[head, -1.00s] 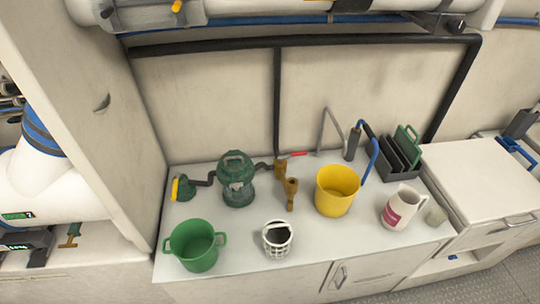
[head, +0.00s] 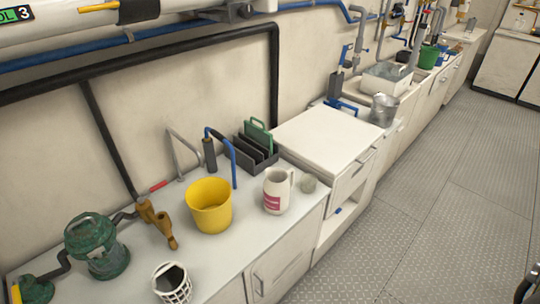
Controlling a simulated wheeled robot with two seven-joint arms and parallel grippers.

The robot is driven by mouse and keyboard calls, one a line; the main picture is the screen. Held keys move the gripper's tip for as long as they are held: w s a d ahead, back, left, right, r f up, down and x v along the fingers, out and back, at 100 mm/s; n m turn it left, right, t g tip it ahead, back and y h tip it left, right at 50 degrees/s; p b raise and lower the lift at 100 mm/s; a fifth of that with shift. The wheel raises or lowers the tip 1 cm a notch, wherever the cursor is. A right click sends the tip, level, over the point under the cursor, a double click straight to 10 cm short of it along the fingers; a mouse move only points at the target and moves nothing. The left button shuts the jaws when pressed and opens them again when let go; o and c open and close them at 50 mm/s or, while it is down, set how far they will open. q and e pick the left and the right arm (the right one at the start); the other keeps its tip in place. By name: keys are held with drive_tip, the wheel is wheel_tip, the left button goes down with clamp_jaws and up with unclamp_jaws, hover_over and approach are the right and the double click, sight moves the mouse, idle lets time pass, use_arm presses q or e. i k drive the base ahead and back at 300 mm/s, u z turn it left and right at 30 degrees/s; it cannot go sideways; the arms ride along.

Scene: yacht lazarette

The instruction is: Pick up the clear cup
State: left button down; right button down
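A small greyish, see-through cup (head: 309,184) stands on the white counter (head: 226,249) in the head view, near its right end. It looks like the clear cup and is upright. It stands just right of a white jug (head: 278,191) with a pink label, close to the counter's right edge.
A yellow bucket (head: 210,206), brass fitting (head: 156,221), green pump-like unit (head: 96,245) and white basket (head: 172,284) stand left of the jug. A dark rack (head: 251,151) is behind. A higher white cabinet (head: 325,141) adjoins right. Open floor (head: 410,220) lies in front.

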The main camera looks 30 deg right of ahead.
sight(308, 181)
drive_tip(key=u, duration=2.95)
drive_tip(key=k, duration=1.9)
drive_tip(key=z, duration=1.9)
drive_tip(key=i, duration=0.45)
